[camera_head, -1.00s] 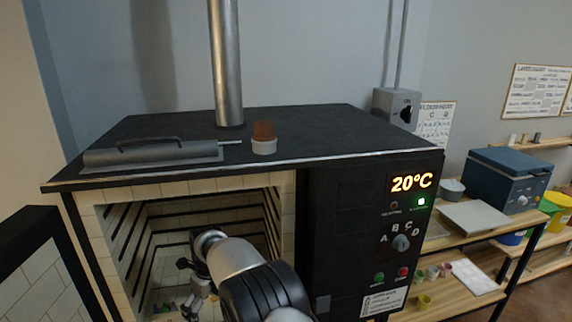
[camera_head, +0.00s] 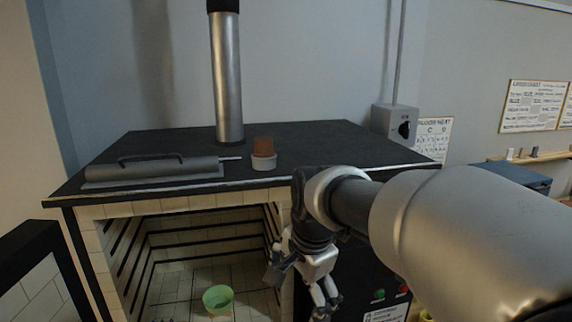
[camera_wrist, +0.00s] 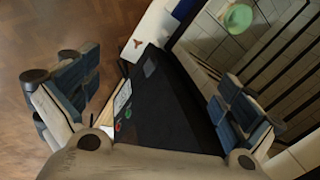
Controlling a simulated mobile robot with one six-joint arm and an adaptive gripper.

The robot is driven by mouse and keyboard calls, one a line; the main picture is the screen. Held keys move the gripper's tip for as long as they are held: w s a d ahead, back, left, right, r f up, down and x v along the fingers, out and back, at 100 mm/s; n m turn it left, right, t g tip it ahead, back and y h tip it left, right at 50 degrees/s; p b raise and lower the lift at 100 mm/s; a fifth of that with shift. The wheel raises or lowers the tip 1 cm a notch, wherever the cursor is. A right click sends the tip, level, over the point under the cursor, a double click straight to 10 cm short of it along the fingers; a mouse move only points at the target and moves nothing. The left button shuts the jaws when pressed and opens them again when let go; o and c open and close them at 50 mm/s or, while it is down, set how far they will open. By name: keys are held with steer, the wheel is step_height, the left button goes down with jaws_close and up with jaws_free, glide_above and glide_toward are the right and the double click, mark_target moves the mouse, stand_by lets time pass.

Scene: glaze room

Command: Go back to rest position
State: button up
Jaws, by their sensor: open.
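My gripper (camera_head: 322,292) hangs in front of the kiln, pointing down, beside the right edge of the chamber opening in the head view. In the wrist view its two fingers (camera_wrist: 150,90) are spread wide with nothing between them. A green bowl (camera_head: 218,300) stands on the tiled floor inside the open kiln (camera_head: 120,220). The bowl also shows at the top right of the wrist view (camera_wrist: 236,18), apart from my fingers.
On the kiln's black top (camera_head: 300,145) are a grey handled piece (camera_head: 150,170), a small white cup with a brown block (camera_head: 264,155) and a metal flue pipe (camera_head: 227,80). A blue box (camera_head: 520,178) shows behind my arm. Wooden floor (camera_wrist: 60,30) lies clear in the wrist view.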

steer(key=s+d+f+n, duration=0.1)
steer(key=s+d+n, duration=0.4)
steer(key=s, duration=0.6)
steer(key=s+d+f+n+t+h, duration=0.1)
steer(key=s+d+n, duration=0.5)
steer(key=s, duration=0.6)
steer(key=shift+d+t, duration=0.3)
